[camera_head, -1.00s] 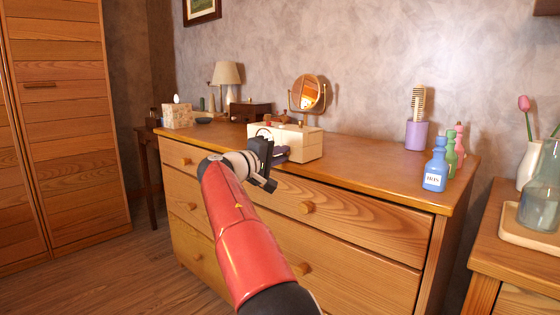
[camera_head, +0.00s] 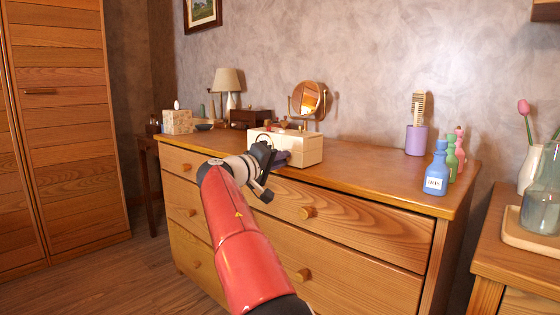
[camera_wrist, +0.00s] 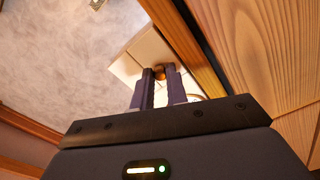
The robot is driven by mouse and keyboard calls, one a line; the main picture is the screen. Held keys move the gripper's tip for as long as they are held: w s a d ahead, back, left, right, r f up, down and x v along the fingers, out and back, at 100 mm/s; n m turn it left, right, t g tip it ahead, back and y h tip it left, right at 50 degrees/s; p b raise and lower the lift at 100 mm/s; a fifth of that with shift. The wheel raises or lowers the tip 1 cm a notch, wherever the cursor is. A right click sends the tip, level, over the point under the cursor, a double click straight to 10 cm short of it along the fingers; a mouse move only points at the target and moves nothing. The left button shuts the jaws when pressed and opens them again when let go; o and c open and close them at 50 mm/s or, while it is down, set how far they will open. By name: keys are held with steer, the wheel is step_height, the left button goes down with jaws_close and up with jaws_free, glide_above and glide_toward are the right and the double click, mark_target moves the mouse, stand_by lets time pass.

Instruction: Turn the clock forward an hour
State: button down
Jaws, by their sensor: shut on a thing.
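My red arm reaches up to the box from the front.
The wooden dresser (camera_head: 370,170) has drawers with round knobs below my arm. A round mirror (camera_head: 307,98) stands behind the box. A blue bottle (camera_head: 437,168), other bottles and a purple comb holder (camera_head: 416,140) stand at the right. The dresser top between is clear.

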steer(key=c, duration=1.4)
jaws_free()
steer(key=shift+f, duration=0.1)
